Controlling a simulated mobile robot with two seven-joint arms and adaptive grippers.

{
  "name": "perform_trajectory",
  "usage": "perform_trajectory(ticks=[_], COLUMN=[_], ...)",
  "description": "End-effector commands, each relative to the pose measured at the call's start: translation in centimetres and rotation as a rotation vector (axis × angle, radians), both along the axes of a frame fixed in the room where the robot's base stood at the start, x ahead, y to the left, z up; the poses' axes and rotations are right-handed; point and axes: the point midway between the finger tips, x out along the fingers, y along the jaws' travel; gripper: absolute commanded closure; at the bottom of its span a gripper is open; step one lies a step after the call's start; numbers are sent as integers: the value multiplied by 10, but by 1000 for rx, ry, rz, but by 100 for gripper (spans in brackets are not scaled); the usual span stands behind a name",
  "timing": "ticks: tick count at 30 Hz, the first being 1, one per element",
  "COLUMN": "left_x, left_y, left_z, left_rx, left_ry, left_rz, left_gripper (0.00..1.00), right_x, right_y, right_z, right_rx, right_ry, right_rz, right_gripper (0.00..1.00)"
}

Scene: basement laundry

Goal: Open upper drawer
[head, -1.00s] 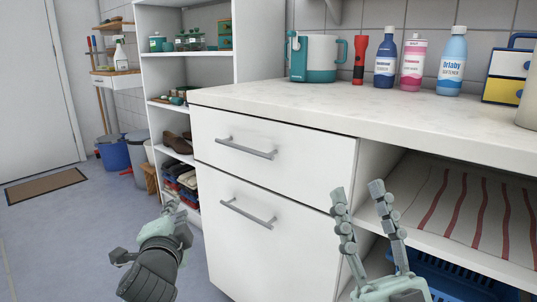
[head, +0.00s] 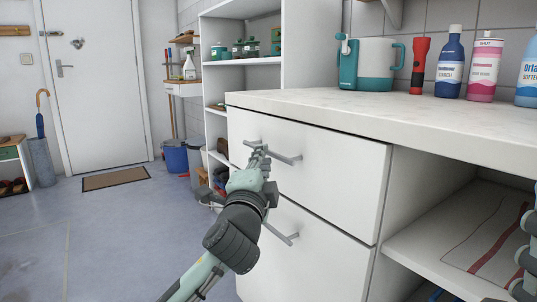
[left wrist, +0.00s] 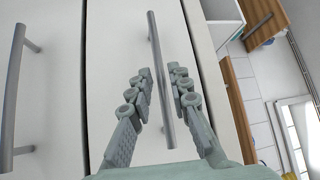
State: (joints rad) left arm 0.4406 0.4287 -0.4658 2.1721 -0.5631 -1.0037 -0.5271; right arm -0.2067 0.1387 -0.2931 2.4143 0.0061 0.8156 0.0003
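The upper drawer (head: 330,180) has a white front and appears flush with the cabinet. Its grey bar handle (head: 285,159) is partly hidden behind my left gripper (head: 258,153). In the left wrist view the upper handle (left wrist: 158,65) runs lengthwise between the two fingers of my left gripper (left wrist: 160,75). The fingers are apart on either side of the bar, with a small gap showing each side. Any contact is unclear. My right gripper (head: 526,255) shows only partly at the right edge, and its opening cannot be judged.
The lower front's handle (head: 281,234) lies just below my left gripper. The countertop (head: 420,110) overhangs the drawer and carries a teal-white jug (head: 370,63), a red flashlight (head: 421,65) and bottles. An open shelf (head: 450,245) is to the right. Floor (head: 110,235) to the left is clear.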

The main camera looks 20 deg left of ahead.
Motion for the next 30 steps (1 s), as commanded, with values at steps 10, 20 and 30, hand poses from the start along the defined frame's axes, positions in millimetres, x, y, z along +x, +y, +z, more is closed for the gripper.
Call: perform_trajectory(ticks=[10,20,30], left_x=[38,39,39], left_y=[5,5,5], left_z=[7,7,7], left_rx=[-2,-2,-2], left_ry=[0,1,2], left_rz=[0,-1,-1], left_gripper=[81,89,100], right_x=[1,1,1], right_y=[1,1,1], right_z=[0,1,0], right_rx=[-12,-12,-13], right_ry=[-15,-15,-15], right_rz=[-1,-1,-2], right_gripper=[60,60,60])
